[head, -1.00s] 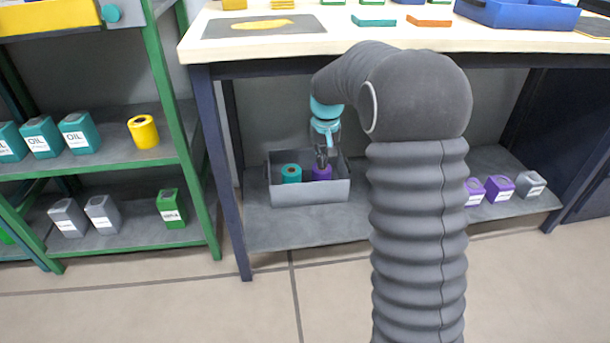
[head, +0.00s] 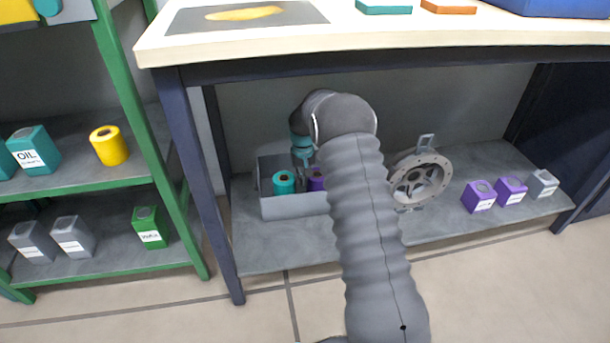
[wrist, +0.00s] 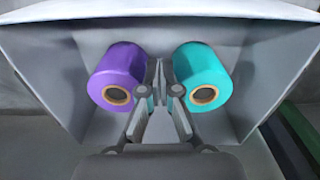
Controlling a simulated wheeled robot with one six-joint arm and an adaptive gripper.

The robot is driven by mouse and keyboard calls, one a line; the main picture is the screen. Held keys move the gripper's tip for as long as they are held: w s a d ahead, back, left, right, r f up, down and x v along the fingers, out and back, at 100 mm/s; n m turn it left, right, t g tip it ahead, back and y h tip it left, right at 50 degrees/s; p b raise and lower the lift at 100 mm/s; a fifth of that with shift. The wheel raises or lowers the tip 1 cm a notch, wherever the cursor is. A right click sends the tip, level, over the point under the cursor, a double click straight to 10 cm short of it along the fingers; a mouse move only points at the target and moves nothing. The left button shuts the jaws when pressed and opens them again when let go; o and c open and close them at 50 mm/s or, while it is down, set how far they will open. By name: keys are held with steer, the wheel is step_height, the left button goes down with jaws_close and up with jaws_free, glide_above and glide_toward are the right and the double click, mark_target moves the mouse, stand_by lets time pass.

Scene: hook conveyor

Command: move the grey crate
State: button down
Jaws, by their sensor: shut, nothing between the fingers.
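The grey crate (head: 294,207) stands on the lower shelf under the workbench, toward its left end. A teal roll (head: 284,182) and a purple roll (head: 317,181) are inside it. In the wrist view the crate (wrist: 262,60) fills most of the picture, with the purple roll (wrist: 120,70) at left and the teal roll (wrist: 205,68) at right. My gripper (wrist: 160,80) is shut and empty, pointing into the crate between the two rolls. In the head view my arm partly covers the crate's right side.
A grey wheel-like part (head: 420,180) stands on the lower shelf right of my arm, with purple boxes (head: 478,196) and a grey box (head: 542,183) farther right. The benchtop (head: 400,25) is overhead. A green-framed rack (head: 135,110) stands at left.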

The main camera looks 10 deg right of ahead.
mark_target(306, 199)
step_height(306, 199, down, 5)
steer(key=shift+f+b, duration=0.15)
steer(key=shift+b, duration=0.15)
steer(key=shift+s+f, duration=0.15)
steer(key=shift+s, duration=1.9)
steer(key=shift+d, duration=0.1)
